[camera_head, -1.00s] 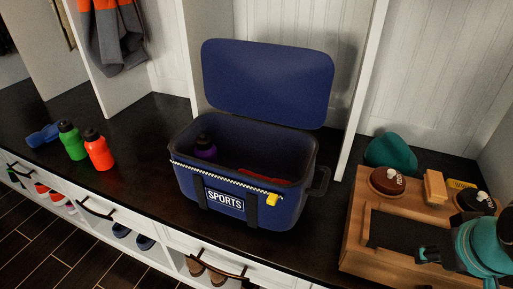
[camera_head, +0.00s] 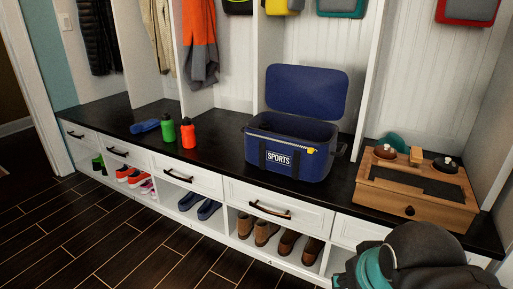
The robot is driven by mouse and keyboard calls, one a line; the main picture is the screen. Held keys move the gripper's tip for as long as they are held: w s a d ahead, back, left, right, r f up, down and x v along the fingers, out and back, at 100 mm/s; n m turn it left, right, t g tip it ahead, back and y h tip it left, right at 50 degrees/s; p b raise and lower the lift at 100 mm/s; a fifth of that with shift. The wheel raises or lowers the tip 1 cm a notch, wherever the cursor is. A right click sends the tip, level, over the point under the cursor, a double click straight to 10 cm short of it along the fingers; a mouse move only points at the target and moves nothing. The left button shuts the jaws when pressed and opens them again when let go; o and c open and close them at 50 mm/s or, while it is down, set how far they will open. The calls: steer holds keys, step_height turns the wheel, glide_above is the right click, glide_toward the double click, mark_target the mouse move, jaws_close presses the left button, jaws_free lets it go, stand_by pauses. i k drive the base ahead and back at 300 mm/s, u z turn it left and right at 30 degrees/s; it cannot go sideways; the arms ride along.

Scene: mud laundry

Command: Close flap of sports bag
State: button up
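The blue sports bag (camera_head: 290,160) stands upright on the dark bench top. Its flap (camera_head: 306,92) is open and stands up behind the bag's opening, with its inner face toward me. A white SPORTS label and a yellow zip pull (camera_head: 310,151) show on the front. The inside of the bag is mostly hidden from this angle. A dark and teal part of my arm shows at the bottom right, well apart from the bag. My gripper's fingers cannot be seen.
A green bottle (camera_head: 168,130), a red bottle (camera_head: 188,133) and a blue item (camera_head: 145,126) stand or lie left of the bag. A wooden shoe-care box (camera_head: 413,203) is to its right. Upright dividers rise behind. Shoes fill cubbies below; the floor (camera_head: 120,235) in front is clear.

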mark_target(319, 93)
steer(key=z, duration=0.1)
steer(key=i, duration=1.35)
steer(key=u, duration=0.2)
steer(key=k, duration=0.95)
steer(key=u, duration=0.65)
steer(key=i, duration=0.9)
steer(key=z, duration=0.35)
